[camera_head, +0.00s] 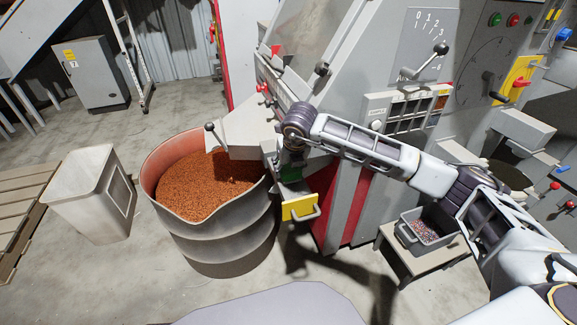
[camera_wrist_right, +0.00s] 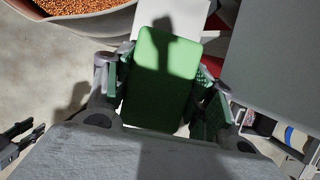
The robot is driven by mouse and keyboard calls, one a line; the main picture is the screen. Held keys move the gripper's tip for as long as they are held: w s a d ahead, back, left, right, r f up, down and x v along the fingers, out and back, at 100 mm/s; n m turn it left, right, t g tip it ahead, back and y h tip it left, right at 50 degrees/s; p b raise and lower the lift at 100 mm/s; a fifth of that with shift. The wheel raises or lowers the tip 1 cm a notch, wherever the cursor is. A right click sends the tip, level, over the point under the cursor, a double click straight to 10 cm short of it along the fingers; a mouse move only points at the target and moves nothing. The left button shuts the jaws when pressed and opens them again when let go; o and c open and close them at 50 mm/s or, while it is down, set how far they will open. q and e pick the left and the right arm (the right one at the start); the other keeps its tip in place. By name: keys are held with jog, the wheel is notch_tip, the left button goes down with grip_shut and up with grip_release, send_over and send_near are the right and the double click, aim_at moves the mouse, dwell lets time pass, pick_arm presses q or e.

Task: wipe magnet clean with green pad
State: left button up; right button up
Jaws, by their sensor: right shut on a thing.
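My right gripper (camera_head: 290,168) reaches down beside the machine's grey chute and is shut on the green pad (camera_wrist_right: 160,82). In the head view only a small green patch shows. A pale plate (camera_wrist_right: 192,17) shows behind the pad's top edge. A yellow-fronted piece with a handle (camera_head: 300,207) is just below the gripper; I cannot tell whether this or the pale plate is the magnet. Contact with the pad is hidden.
A drum (camera_head: 225,237) of copper-coloured granules stands left of the gripper, under the chute (camera_head: 240,136). A pale bin (camera_head: 90,197) stands farther left. A grey tray (camera_head: 430,233) of mixed bits sits on a small stand at right. Floor is free in front of the drum.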

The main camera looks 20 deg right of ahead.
aim_at(294, 174)
jog(key=shift+f+b, duration=0.35)
jog(key=shift+f, duration=0.15)
jog(key=shift+s, duration=0.1)
dwell(0.3)
jog(key=shift+s+d+r+b, duration=0.1)
jog(key=shift+s+b, duration=0.2)
jog(key=shift+s, duration=1.55)
jog(key=shift+s, duration=0.15)
jog(key=shift+s+f+b, duration=0.2)
jog(key=shift+s+b, duration=0.4)
jog(key=shift+s, duration=1.2)
jog(key=shift+s+f, duration=0.1)
jog(key=shift+s, duration=0.05)
